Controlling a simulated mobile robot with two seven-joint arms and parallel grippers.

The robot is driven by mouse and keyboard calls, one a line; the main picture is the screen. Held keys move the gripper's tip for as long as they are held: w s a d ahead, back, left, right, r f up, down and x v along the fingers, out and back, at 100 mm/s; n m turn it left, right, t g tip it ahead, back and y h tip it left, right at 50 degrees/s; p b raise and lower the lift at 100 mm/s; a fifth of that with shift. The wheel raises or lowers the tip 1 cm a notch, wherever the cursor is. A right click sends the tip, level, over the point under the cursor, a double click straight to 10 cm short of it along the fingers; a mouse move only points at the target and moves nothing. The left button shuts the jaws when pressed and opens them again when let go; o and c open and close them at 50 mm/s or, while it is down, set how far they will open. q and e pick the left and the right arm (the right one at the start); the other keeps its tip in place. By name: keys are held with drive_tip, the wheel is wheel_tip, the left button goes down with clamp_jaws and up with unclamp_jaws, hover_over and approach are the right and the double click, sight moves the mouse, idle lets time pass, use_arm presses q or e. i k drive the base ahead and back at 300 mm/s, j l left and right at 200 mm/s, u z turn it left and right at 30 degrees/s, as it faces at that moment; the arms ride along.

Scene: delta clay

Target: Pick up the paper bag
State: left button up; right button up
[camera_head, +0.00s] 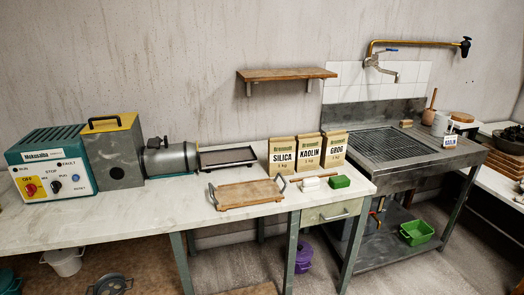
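Three upright paper bags stand side by side near the right end of the white-topped workbench (130,218). The left bag (282,157) reads SILICA, the middle bag (308,153) reads KAOLIN and the right bag (333,149) reads GROG; each is marked 1 kg. Neither of my grippers shows in the head view.
A low dark tray (228,158) and a grey cylindrical machine (170,160) stand left. A wooden shelf (287,74) hangs above.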

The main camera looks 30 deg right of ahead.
sight(307, 155)
drive_tip(key=l+u, duration=1.05)
drive_tip(key=l, duration=0.65)
drive_tip(key=k+l, duration=0.1)
drive_tip(key=l, duration=0.35)
drive_tip(key=k+l+u, duration=0.1)
drive_tip(key=l, duration=0.35)
drive_tip(key=k+l, duration=0.1)
drive_tip(key=l, duration=0.35)
drive_tip(key=k+l+u, duration=0.1)
drive_tip(key=l, duration=0.35)
